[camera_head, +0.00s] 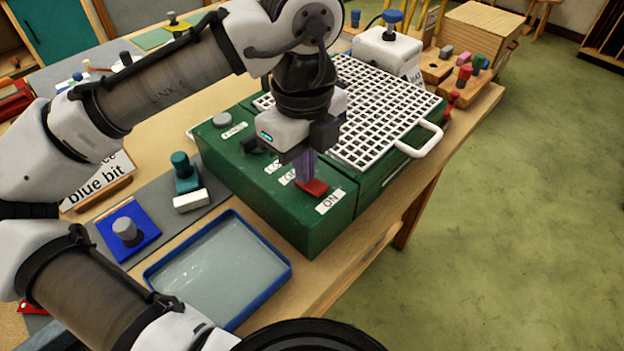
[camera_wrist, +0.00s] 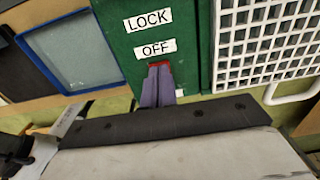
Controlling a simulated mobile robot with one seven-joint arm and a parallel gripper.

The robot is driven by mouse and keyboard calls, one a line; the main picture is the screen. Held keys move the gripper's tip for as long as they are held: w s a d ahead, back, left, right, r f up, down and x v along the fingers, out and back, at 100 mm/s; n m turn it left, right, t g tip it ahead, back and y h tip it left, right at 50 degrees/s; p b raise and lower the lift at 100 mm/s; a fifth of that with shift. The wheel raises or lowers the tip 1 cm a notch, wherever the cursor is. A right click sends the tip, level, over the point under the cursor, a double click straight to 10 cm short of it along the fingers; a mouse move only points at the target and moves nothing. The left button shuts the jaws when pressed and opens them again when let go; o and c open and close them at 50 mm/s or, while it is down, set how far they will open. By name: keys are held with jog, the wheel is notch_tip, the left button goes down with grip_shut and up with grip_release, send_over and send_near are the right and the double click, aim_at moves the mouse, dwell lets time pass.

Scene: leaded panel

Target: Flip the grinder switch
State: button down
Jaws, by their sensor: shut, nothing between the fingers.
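The grinder is a green box (camera_head: 225,160) with a white grid top (camera_head: 385,110). Its red switch (camera_head: 314,188) sits on the front part of the top, beside an ON label (camera_head: 330,201). My gripper (camera_head: 305,178) is shut and empty, its purple fingers pointing down at the switch. In the wrist view the closed fingertips (camera_wrist: 157,78) overlap the red switch (camera_wrist: 164,65), just below the OFF label (camera_wrist: 156,49) and LOCK label (camera_wrist: 148,21). The fingers partly hide the switch. I cannot tell whether they touch it or which way it is set.
A grey knob (camera_head: 222,119) stands on the grinder's left part. A white handle (camera_head: 425,140) juts out at its right. A blue-rimmed tray (camera_head: 283,262) lies in front on the wooden table. A blue block with a grey knob (camera_head: 125,230) is farther left.

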jog(key=shift+r, duration=0.1)
notch_tip(320, 180, up, 7)
jog(key=p, duration=0.7)
dwell(0.5)
